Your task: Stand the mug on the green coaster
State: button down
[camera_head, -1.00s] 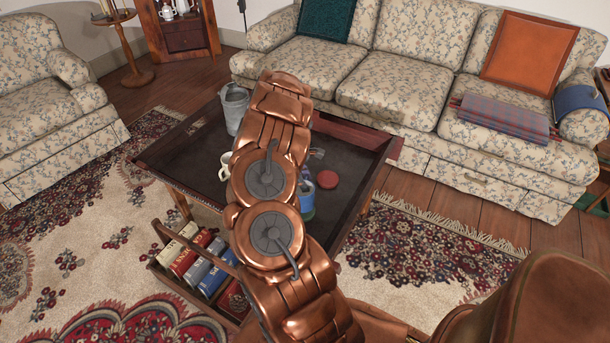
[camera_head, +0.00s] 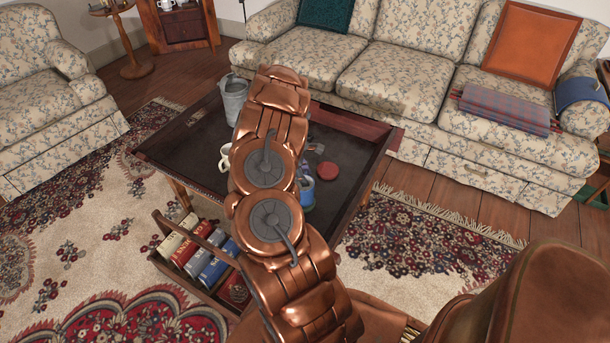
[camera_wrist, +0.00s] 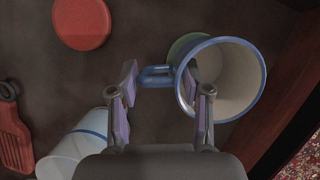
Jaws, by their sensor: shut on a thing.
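The mug (camera_wrist: 228,78) has a blue rim, a pale inside and a blue handle (camera_wrist: 157,76). In the wrist view its open mouth faces my camera. My gripper (camera_wrist: 162,96) has its fingers on either side of the handle and is shut on it. The green coaster (camera_wrist: 184,46) shows as a sliver behind the mug's rim; the mug hides the rest. I cannot tell whether the mug touches it. In the head view the blue mug (camera_head: 307,192) shows just right of my arm, which hides my gripper.
A red disc (camera_wrist: 82,23) lies near the mug. Another pale, blue-rimmed vessel (camera_wrist: 78,145) and a red object (camera_wrist: 13,138) are at the left. The table's raised edge (camera_wrist: 285,105) is close to the mug. A grey watering can (camera_head: 234,98) and white mug (camera_head: 225,157) stand left.

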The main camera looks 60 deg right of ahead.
jog(key=shift+f, duration=0.45)
dwell(0.3)
jog(key=shift+c, duration=2.2)
grip_release()
jog(key=shift+r, duration=0.1)
jog(key=v, duration=1.1)
jog(key=shift+w+r, duration=0.15)
jog(key=shift+r, duration=0.2)
